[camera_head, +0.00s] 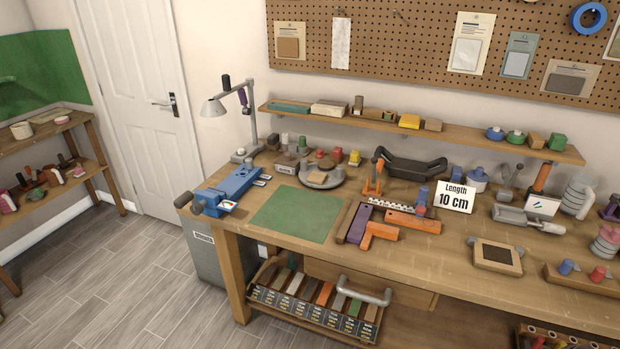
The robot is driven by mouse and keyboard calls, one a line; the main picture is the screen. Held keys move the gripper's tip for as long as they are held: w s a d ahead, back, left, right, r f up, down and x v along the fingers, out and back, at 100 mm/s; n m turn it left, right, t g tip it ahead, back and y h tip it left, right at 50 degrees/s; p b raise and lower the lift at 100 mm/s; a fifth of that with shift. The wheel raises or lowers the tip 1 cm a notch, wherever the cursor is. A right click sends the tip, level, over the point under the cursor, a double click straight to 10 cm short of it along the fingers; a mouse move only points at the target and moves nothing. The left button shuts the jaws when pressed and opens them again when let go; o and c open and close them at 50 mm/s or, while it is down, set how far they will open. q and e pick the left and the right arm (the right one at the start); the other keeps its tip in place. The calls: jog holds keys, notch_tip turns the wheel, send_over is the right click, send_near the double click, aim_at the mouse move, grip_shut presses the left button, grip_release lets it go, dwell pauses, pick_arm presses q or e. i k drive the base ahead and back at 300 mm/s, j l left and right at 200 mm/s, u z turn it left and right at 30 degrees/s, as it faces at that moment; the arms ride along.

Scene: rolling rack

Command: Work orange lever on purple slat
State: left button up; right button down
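A purple slat (358,223) lies on the workbench, right of the green mat, at the left end of a dark tray-like base. An upright orange lever (376,180) with a dark top stands just behind that base, apart from the slat. A pale strip with dark marks (392,206) runs along the back of the base. Two orange slats lie to the right of the purple one: one at the front (378,235) and one further right (413,221). Neither of my grippers shows in this view.
The green mat (297,214) is bare. A blue tool (235,185) is left of it. A black-handled holder (410,167) is behind. A bin of slats (318,318) sits below the bench front.

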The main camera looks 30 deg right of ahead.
aim_at(378, 164)
jog(key=z, duration=1.25)
